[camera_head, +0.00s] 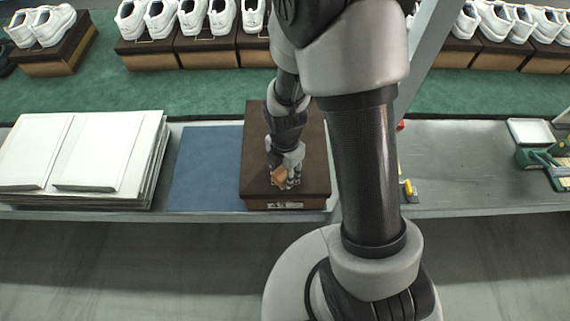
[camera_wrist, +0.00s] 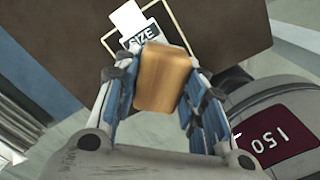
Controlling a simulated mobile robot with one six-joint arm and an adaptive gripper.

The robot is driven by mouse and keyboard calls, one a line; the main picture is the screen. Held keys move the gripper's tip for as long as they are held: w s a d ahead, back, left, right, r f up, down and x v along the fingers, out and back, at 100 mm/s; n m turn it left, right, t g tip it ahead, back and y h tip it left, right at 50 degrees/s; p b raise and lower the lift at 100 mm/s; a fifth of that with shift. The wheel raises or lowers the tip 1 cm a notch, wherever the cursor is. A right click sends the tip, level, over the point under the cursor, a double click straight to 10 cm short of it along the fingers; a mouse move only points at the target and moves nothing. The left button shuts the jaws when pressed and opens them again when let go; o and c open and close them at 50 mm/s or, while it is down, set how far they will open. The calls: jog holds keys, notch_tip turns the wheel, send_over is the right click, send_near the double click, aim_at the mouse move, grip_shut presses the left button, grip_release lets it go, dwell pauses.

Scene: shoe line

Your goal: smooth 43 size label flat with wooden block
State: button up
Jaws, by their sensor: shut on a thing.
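A brown shoebox (camera_head: 257,140) lies closed on the blue mat (camera_head: 205,165). My gripper (camera_head: 286,180) is over the box's near edge, shut on a wooden block (camera_wrist: 163,78). The block also shows in the head view (camera_head: 278,176). In the wrist view, a thin pale outline on the box (camera_wrist: 60,30) surrounds a white label (camera_wrist: 127,18) and a dark strip reading "SIZE" (camera_wrist: 139,38). The block covers part of the outline; whether it touches the box I cannot tell. No 43 is readable. A small label area shows on the box's near side (camera_head: 285,205).
Stacked white flat boxes (camera_head: 85,150) stand left of the mat. Right of my arm, the bench (camera_head: 460,160) is mostly clear. White shoes on boxes (camera_head: 205,45) line the back.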

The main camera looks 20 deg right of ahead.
jog(key=shift+s+a, duration=0.25)
jog(key=shift+s, duration=0.6)
jog(key=shift+f+b, duration=0.2)
jog(key=shift+b, duration=0.1)
jog(key=shift+w+d, duration=0.3)
jog(key=shift+w, duration=0.65)
jog(key=shift+w+d, duration=0.3)
jog(key=shift+w, duration=0.6)
jog(key=shift+r+p, duration=2.4)
jog(key=shift+r, duration=0.65)
jog(key=shift+r+p, duration=1.2)
jog(key=shift+r, duration=0.35)
